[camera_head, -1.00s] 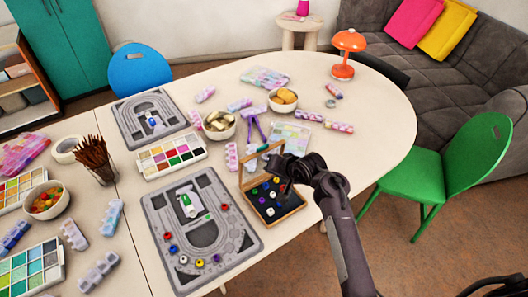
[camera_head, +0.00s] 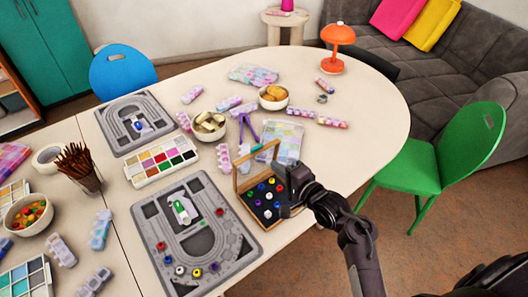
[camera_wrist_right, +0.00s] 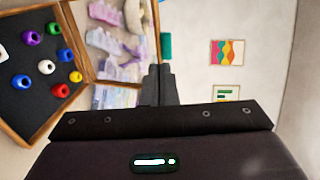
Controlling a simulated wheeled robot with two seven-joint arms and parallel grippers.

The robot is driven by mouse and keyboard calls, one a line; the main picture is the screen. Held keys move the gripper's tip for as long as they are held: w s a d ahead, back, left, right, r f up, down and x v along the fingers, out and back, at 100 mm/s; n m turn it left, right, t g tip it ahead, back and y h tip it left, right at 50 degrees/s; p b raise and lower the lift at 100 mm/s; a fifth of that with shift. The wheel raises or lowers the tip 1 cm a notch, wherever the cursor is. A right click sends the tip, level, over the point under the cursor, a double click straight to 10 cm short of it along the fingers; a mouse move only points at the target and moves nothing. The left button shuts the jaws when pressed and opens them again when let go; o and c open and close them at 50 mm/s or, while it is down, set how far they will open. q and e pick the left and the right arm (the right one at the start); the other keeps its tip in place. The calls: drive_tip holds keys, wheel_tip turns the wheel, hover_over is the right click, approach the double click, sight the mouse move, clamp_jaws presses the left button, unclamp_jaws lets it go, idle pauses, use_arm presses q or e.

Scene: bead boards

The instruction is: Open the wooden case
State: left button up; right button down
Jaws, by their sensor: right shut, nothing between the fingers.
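The wooden case (camera_head: 246,212) lies on the table, right of the near grey bead board. Its lid (camera_head: 257,163) stands raised at the back, and several coloured beads lie on the dark lining inside. In the right wrist view the case's dark lining (camera_wrist_right: 20,105) shows at the left, with part of the lid frame beside it. My right gripper (camera_head: 290,193) is over the right side of the case; its fingers (camera_wrist_right: 160,85) are together and empty in the wrist view. Whether it touches the case is unclear. My left gripper is not in view.
The near grey bead board (camera_head: 150,230) lies close left of the case. A clear organiser (camera_head: 284,142) and purple tweezers lie behind it. Bowls, a paint set (camera_head: 140,180) and a brush cup crowd the left.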

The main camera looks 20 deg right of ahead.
sight(257, 149)
drive_tip(key=x, duration=0.2)
drive_tip(key=p+x, duration=0.1)
drive_tip(key=x, duration=0.1)
drive_tip(key=r+x, duration=0.1)
drive_tip(key=x, duration=0.1)
drive_tip(key=shift+w+a, duration=0.1)
drive_tip(key=shift+w, duration=0.25)
drive_tip(key=shift+r, duration=0.1)
